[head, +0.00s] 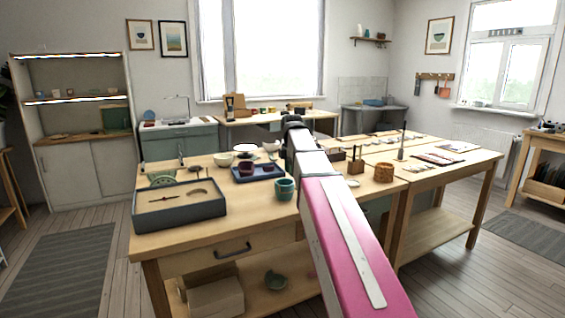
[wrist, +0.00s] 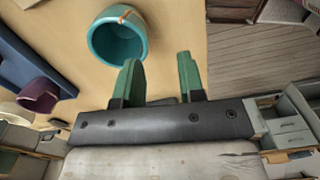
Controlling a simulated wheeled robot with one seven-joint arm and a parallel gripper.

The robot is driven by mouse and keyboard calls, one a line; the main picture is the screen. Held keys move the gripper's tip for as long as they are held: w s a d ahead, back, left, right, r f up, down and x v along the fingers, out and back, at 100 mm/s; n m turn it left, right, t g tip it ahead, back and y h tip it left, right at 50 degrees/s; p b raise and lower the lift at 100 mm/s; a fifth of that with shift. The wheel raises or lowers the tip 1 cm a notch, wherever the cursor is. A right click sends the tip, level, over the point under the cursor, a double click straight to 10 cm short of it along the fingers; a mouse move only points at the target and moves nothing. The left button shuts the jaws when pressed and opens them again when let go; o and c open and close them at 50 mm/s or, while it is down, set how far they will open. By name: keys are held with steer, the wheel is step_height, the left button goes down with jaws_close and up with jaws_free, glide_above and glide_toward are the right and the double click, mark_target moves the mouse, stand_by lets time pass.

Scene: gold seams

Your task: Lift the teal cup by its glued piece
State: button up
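The teal cup (head: 285,189) stands on the wooden worktable near its front edge, just left of my arm. In the wrist view the teal cup (wrist: 101,46) shows its open mouth, with an orange-gold seam (wrist: 124,17) at the rim marking the glued piece. My gripper (wrist: 158,70) has its two green fingers apart, with nothing between them. The cup is beyond the fingertips and to the left, and I see no contact. In the head view my arm hides the gripper.
A grey open box (head: 178,212) is at the table's front left. A woven pot (head: 384,173) stands to the right.

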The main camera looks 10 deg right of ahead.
mark_target(288, 182)
steer(key=shift+w+a+r+n, duration=0.25)
steer(key=shift+w+r, duration=0.25)
steer(key=shift+r, duration=0.15)
steer(key=shift+w+a+r+n, duration=0.15)
steer(key=shift+w+a+r, duration=0.05)
steer(key=shift+w+r, duration=0.35)
steer(key=shift+s+f, duration=0.1)
steer(key=shift+f, duration=4.3)
jaws_close()
